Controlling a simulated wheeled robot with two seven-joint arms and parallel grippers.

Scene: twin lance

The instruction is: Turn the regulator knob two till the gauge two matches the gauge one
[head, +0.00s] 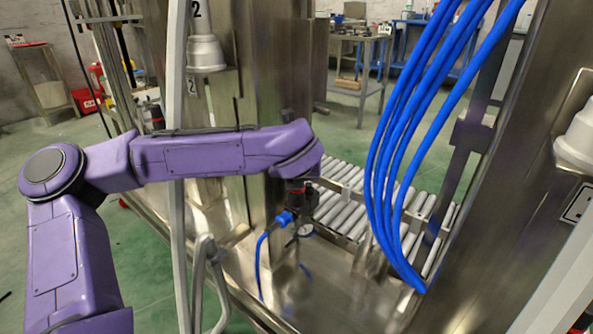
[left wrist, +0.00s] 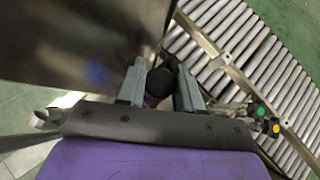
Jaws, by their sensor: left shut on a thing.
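My left gripper (left wrist: 160,78) is shut on a dark round knob (left wrist: 160,84), with one grey finger on each side of it in the left wrist view. In the head view my purple left arm reaches across to the right, and its wrist is just above a dark and red regulator body (head: 298,192). The wrist hides most of the knob and fingers there. A small round gauge (head: 306,231) is below the regulator, its face too small to read. Which regulator and gauge these are I cannot tell for sure. A second gauge is not clearly visible. My right gripper is not in view.
A blue hose fitting (head: 285,218) with a hose hangs beside the regulator. Several blue hoses (head: 400,150) hang in front of the roller conveyor (head: 345,215). A metal post (head: 176,150) and a steel column (head: 285,80) stand close to my arm.

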